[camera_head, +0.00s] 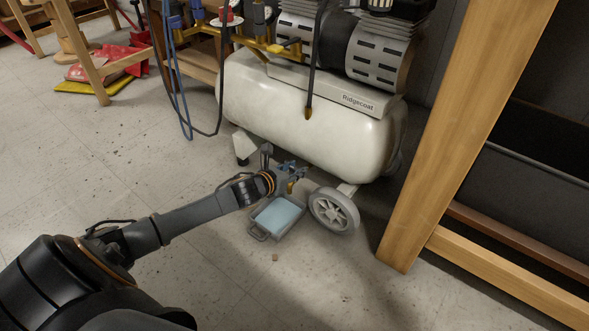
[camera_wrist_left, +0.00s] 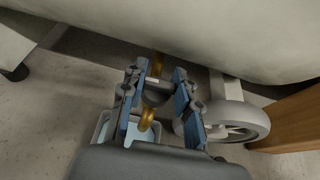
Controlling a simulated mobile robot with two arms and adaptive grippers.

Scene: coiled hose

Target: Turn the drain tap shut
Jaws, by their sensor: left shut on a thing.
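The white compressor tank (camera_head: 310,115) stands on the floor, with its wheel (camera_head: 334,210) at the lower right. The drain tap (camera_wrist_left: 147,118) is below the tank. Its brass parts show in the left wrist view between the fingers, with a dark grey piece between them. My left gripper (camera_head: 290,174) reaches in from the left under the tank. It also shows in the left wrist view (camera_wrist_left: 158,100), its blue-padded fingers on either side of the tap and shut on it. The exact contact is partly hidden. My right gripper is out of view.
A grey drip tray (camera_head: 258,232) with pale blue liquid sits on the floor below the tap. A wooden bench leg (camera_head: 465,130) stands to the right. Blue and black hoses (camera_head: 178,90) hang at the upper left. The floor in front is mostly clear.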

